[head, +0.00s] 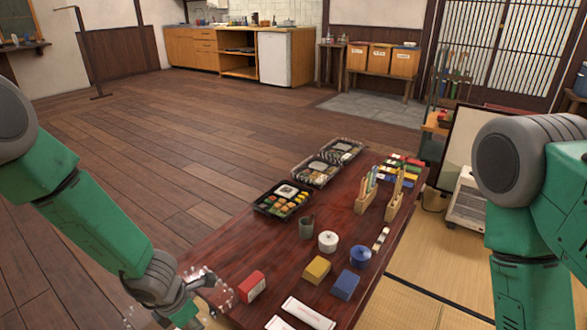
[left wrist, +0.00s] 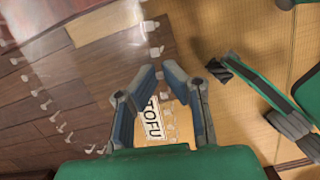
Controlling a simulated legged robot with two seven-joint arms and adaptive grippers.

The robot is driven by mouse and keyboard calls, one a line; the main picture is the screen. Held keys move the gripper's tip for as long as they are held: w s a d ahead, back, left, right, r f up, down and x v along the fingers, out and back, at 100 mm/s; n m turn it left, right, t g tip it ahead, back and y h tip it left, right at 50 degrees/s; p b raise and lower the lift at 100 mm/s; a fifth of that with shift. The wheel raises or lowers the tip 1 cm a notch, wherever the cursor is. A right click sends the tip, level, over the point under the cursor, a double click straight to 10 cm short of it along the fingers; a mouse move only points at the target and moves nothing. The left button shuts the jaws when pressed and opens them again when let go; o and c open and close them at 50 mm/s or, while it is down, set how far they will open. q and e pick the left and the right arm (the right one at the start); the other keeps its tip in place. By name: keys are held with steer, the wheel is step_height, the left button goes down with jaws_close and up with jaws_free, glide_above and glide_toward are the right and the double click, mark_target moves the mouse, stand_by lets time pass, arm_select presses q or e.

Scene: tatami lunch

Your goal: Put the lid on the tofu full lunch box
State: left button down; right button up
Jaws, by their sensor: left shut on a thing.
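My left gripper (head: 208,284) is low at the table's left edge, shut on a clear lid (head: 228,293) with pale tabs along its rim. In the left wrist view the fingers of my left gripper (left wrist: 160,78) flank a white label reading TOFU (left wrist: 152,118); the lid's pale tabs (left wrist: 45,105) spread to the left. A black lunch box (head: 283,199) with colourful food and a white patch stands farther back on the table, apart from the lid. Two more boxes (head: 315,172) (head: 343,151) stand behind it. Their labels are too small to read.
The dark red table (head: 255,250) also holds a red box (head: 252,286), a yellow block (head: 317,269), a blue block (head: 345,284), a white pot (head: 328,241), a blue pot (head: 360,256), a dark cup (head: 306,228) and wooden holders (head: 367,203). Wooden floor left of the table is clear.

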arm_select(q)
steer(key=shift+a+r+m, duration=0.1)
steer(key=shift+m, duration=0.2)
steer(key=shift+s+r+m, duration=0.15)
steer(key=shift+r+m, duration=0.1)
steer(key=shift+m, duration=0.05)
steer(key=s+r+m+g, duration=0.1)
steer(key=s+r+m, duration=0.2)
steer(key=m, duration=0.6)
steer(key=s+r+m+g+y, duration=0.1)
steer(key=s+r+m, duration=0.2)
steer(key=r+m, duration=0.3)
steer(key=s+r+m+g, duration=0.2)
steer(key=r+m, duration=0.3)
steer(key=m, duration=0.6)
steer(key=shift+s+a+r+m, duration=0.15)
steer(key=shift+s+r+m, duration=0.15)
steer(key=shift+s+r, duration=0.1)
steer(key=shift+d+y, duration=0.2)
steer(key=shift+y, duration=0.1)
